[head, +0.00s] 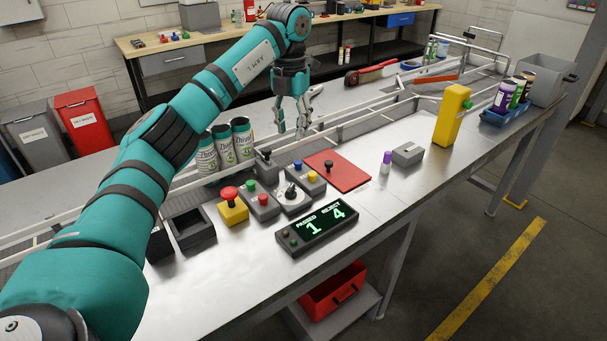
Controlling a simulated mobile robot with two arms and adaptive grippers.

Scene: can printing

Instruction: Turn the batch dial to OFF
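The batch dial appears to be the dark rotary knob on a pale grey box (293,196), in the row of controls on the metal table. Its markings are too small to read. My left gripper (292,128) hangs beyond the controls, above the conveyor side, with its fingers pointing down. Its fingers look spread apart, with nothing between them, and it is clear of the dial. My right gripper is not in the view.
Beside the dial are a red emergency button (231,194), a box with green and red buttons (260,205) and a box with blue and yellow buttons (308,178). A counter display (317,227) stands in front. Several cans (241,138) stand behind, near rails.

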